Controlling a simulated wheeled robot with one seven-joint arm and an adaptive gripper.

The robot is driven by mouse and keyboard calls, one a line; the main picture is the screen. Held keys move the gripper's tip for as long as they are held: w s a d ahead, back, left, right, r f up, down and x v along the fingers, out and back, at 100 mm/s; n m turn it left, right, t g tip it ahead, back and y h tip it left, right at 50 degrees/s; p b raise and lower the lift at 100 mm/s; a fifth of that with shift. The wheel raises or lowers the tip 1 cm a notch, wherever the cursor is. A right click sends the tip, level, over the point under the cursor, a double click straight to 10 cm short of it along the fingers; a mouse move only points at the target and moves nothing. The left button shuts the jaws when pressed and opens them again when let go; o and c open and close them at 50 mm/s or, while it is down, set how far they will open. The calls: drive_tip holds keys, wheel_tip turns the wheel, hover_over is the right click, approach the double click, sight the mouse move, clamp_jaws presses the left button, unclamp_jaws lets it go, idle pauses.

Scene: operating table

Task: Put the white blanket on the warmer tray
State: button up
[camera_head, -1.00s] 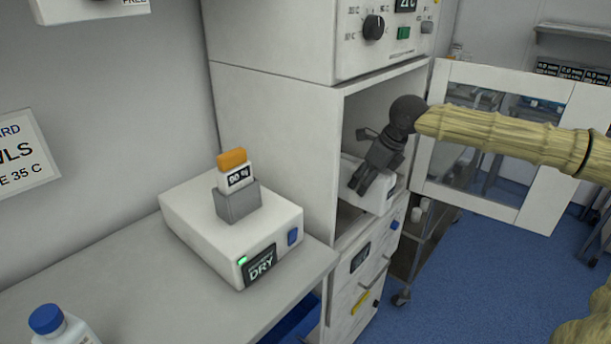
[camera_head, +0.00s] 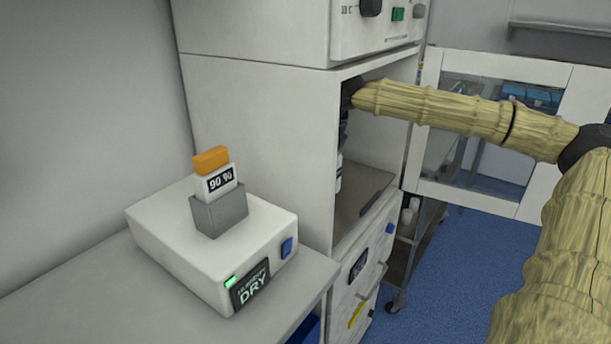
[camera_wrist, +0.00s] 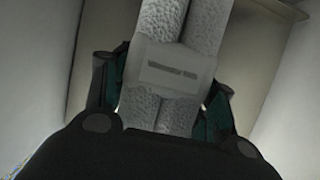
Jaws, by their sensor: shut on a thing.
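The white blanket (camera_wrist: 172,68) is a folded, textured bundle with a pale label band. In the wrist view it lies between the two fingers of my gripper (camera_wrist: 165,100), which is shut on it. In the head view my gripper (camera_head: 345,128) is inside the open compartment of the white cabinet, largely hidden by the left side wall. A small white strip of the blanket (camera_head: 338,176) shows below it. The warmer tray (camera_head: 354,211) is a grey-brown flat surface at the compartment's floor, its front part bare. Whether the blanket touches it cannot be told.
The cabinet's side wall (camera_head: 260,140) stands left of my gripper, and its glazed door (camera_head: 490,190) is swung open to the right. A white device with a DRY display (camera_head: 215,255) sits on the side table.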

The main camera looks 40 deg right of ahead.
drive_tip(key=shift+w+d+f+b, duration=0.15)
drive_tip(key=shift+f+b, duration=0.1)
drive_tip(key=shift+f, duration=0.2)
drive_tip(key=shift+w+d+f+b, duration=0.1)
drive_tip(key=shift+f+b, duration=0.1)
drive_tip(key=shift+f, duration=0.2)
drive_tip(key=shift+s+d+f+b, duration=0.15)
drive_tip(key=shift+s+f+b, duration=0.35)
drive_tip(key=shift+b, duration=0.5)
drive_tip(key=shift+w+f+b, duration=0.4)
drive_tip(key=shift+f+b, duration=0.15)
drive_tip(key=shift+f, duration=0.1)
drive_tip(key=shift+s+a+r, duration=0.2)
drive_tip(key=shift+a, duration=0.05)
drive_tip(key=shift+w+a, duration=0.1)
drive_tip(key=shift+a, duration=0.05)
drive_tip(key=o, duration=1.1)
drive_tip(key=shift+o, duration=1)
drive_tip(key=shift+d+f, duration=0.15)
drive_tip(key=shift+d, duration=0.1)
